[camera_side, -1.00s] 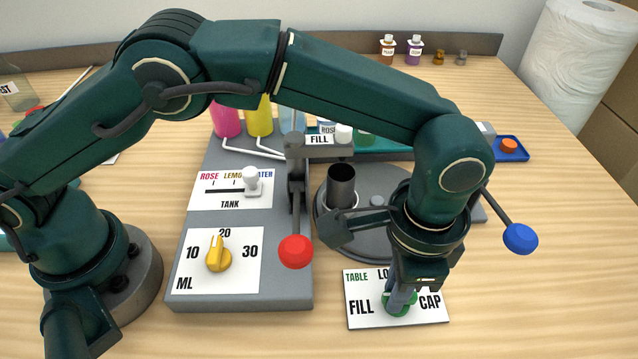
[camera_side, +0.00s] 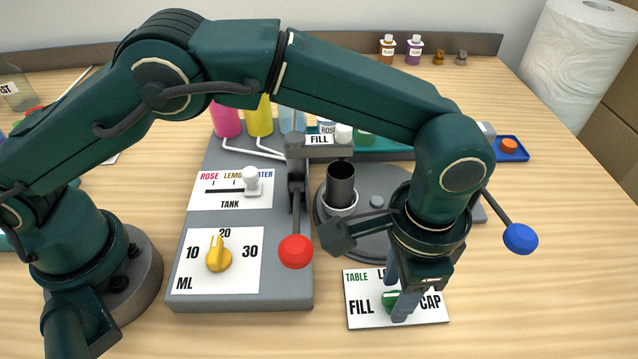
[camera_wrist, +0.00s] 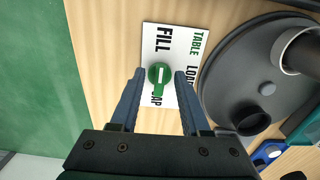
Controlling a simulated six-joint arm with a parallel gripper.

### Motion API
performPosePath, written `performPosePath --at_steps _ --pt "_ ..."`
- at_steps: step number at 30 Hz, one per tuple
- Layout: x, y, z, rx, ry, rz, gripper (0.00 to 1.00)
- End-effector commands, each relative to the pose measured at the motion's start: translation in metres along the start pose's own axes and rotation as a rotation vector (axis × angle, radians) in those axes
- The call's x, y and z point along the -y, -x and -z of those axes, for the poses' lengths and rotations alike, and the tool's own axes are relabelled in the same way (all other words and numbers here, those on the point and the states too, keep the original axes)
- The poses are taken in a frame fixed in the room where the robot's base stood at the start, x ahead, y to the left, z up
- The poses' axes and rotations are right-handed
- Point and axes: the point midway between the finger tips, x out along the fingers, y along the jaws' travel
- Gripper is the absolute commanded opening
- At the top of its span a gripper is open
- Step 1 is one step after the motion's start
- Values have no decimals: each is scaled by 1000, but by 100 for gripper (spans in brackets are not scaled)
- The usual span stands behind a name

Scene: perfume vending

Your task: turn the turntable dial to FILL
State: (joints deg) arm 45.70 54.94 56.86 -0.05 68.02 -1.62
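The green turntable dial (camera_side: 391,298) sits on a white card (camera_side: 358,318) lettered TABLE, FILL, LOAD and CAP. In the wrist view the dial (camera_wrist: 160,76) has a round base and a bar whose long end lies toward CAP; a short white line shows on its top. My gripper (camera_wrist: 159,74) is open, pointing down, with one finger on each side of the dial. Thin gaps show between fingers and knob. In the side view my gripper (camera_side: 398,294) partly covers the dial and the LOAD word.
The grey turntable (camera_side: 350,242), with a dark cylinder (camera_side: 341,186) in a holder, is just behind the card. Left stands the grey dispenser with a red-ball lever (camera_side: 295,251) and a yellow ML dial (camera_side: 218,258). A blue-ball lever (camera_side: 520,238) is at right.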

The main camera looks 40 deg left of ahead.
Motion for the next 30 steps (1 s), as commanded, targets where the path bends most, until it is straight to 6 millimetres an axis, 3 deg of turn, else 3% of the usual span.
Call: performPosePath --at_steps 5,16,27,30 --pt "0 4 0 0 -1 0 46" --pt "0 47 1 -2 0 0 46" --pt "1 51 0 1 2 0 46" --pt "11 60 3 -22 28 0 46"
